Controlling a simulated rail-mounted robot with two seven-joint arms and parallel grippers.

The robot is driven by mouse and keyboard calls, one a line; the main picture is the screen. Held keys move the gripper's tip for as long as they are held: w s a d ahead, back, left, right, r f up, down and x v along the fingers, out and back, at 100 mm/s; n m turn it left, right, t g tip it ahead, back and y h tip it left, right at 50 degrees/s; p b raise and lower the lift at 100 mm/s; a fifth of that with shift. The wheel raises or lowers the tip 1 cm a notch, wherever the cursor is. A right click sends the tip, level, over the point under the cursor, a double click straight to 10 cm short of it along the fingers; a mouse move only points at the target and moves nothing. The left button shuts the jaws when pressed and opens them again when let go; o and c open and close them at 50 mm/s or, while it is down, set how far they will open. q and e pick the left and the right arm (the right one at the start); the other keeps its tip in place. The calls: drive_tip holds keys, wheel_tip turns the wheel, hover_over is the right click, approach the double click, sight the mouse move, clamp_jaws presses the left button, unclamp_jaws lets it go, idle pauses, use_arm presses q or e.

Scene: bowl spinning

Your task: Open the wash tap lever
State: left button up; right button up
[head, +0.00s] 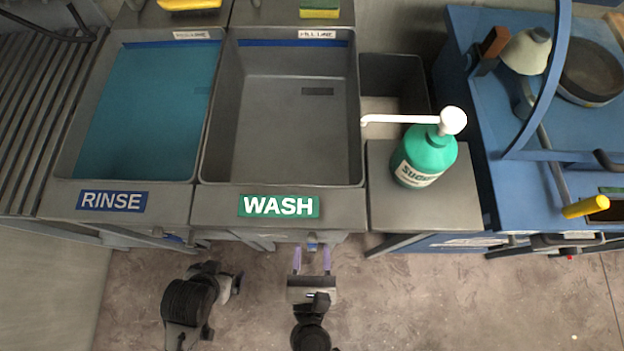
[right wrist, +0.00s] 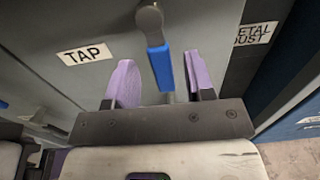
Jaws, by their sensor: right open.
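The wash tap lever has a blue grip and a grey pivot; it shows in the right wrist view (right wrist: 160,68) beside a TAP label (right wrist: 85,54). In the head view it is a small tip (head: 312,239) under the front edge of the wash basin (head: 290,120). My right gripper (head: 312,261) is open, with purple fingers pointing at the basin front. In the right wrist view the lever appears between the spread fingers (right wrist: 161,80), with gaps on both sides. My left gripper (head: 236,284) is low, left of the right one; its finger opening is unclear.
The rinse basin (head: 145,110) holds teal liquid; the wash basin looks empty. A green soap pump bottle (head: 425,157) stands on a grey ledge to the right. A blue bench (head: 520,120) with tools is farther right. The floor (head: 420,310) in front is clear.

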drive_tip(key=shift+w, duration=1.45)
drive_tip(key=shift+d, duration=0.1)
clamp_jaws()
